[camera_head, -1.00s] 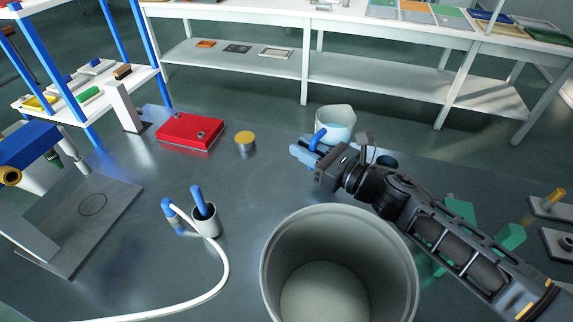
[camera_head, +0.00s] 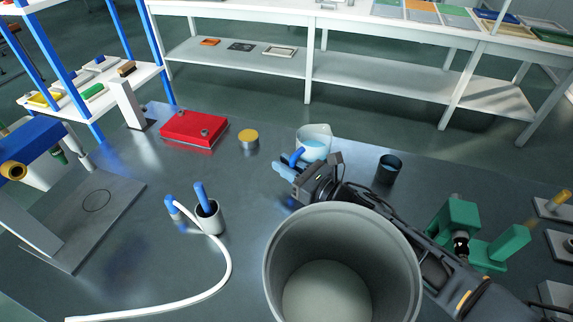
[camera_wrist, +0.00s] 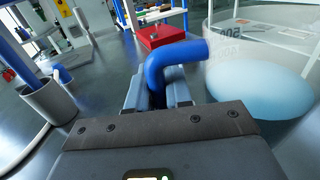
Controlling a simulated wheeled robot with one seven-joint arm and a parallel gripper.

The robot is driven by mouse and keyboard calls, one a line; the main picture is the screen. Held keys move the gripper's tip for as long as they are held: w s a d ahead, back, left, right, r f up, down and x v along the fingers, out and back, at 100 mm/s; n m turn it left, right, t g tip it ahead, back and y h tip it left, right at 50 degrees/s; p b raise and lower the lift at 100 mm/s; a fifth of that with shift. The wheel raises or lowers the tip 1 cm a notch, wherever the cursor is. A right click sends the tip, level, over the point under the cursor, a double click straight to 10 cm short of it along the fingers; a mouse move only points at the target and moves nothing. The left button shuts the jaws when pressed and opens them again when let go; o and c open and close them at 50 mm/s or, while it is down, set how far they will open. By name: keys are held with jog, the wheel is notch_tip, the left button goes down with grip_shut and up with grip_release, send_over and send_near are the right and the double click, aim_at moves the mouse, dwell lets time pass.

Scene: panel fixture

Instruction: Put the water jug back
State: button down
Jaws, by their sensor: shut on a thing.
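The water jug (camera_head: 315,147) is a clear vessel with pale blue water and a blue bent handle (camera_head: 297,156). It is at the back middle of the dark table. My gripper (camera_head: 286,167) is shut on the handle, on the jug's left side. In the wrist view the handle (camera_wrist: 173,60) rises between the two fingers (camera_wrist: 157,92), and the jug's clear wall and water (camera_wrist: 255,85) fill the right side. The jug looks roughly upright. I cannot tell whether its base touches the table.
A large grey bin (camera_head: 277,262) stands in front of my arm. A dark cup (camera_head: 389,168) is right of the jug. A yellow-topped cylinder (camera_head: 248,138) and red box (camera_head: 194,130) are left. A grey cup (camera_head: 210,218) with a white hose (camera_head: 226,262) stands front left. Green blocks (camera_head: 458,216) are right.

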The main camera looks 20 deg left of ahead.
jog(key=shift+f, duration=0.15)
jog(key=c, duration=1)
grip_release()
jog(key=shift+c, duration=0.2)
jog(key=shift+r, duration=0.2)
jog(key=shift+s+d+r+p, duration=0.1)
jog(key=shift+d+p, duration=0.2)
jog(key=shift+p, duration=0.05)
jog(key=p+v, duration=0.3)
jog(key=v, duration=0.3)
jog(key=shift+s+d+p, duration=0.25)
jog(key=shift+d+p, duration=0.05)
jog(key=shift+d, duration=0.05)
